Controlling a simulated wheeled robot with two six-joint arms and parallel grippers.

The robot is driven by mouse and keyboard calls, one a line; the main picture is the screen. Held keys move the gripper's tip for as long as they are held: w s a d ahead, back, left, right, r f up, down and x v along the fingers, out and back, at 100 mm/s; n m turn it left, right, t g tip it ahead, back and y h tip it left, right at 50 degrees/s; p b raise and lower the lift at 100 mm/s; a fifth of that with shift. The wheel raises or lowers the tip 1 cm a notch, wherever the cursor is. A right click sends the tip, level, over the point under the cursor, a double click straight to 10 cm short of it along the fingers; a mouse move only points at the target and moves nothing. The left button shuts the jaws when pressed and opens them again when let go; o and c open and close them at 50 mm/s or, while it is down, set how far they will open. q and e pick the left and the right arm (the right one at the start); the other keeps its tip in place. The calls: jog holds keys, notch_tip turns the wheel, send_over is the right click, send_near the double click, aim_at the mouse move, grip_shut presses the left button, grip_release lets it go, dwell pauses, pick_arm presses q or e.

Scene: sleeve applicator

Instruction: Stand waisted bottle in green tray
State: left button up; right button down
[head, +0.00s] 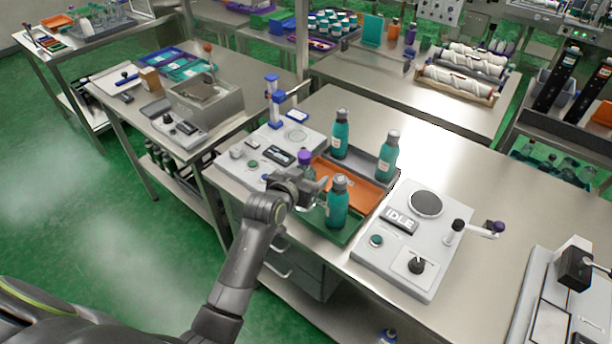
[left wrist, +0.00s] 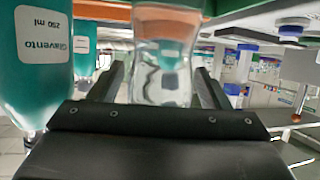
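The waisted bottle (head: 308,171) is clear with a purple cap and stands upright near the left end of the trays. My left gripper (head: 297,190) is beside it in the head view, partly hiding its lower body. In the left wrist view the clear bottle (left wrist: 163,70) is between my two fingers, with a small gap showing at each side; its cap is hidden. The green tray (head: 318,227) is at the front of the tray group and holds a teal bottle (head: 337,206). I cannot tell which tray the waisted bottle's base is over. My right gripper is not in view.
An orange tray (head: 366,193) lies behind the green one, then a grey tray (head: 365,159) with two teal bottles (head: 388,156). A panel reading IDLE (head: 399,222) is to the right. A control panel with a blue post (head: 274,105) is to the left. A teal bottle (left wrist: 38,65) is close to my left gripper.

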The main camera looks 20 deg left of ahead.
pick_arm(q)
jog(key=shift+r, duration=0.15)
jog(key=b+v, duration=0.1)
jog(key=v, duration=1.1)
dwell(0.5)
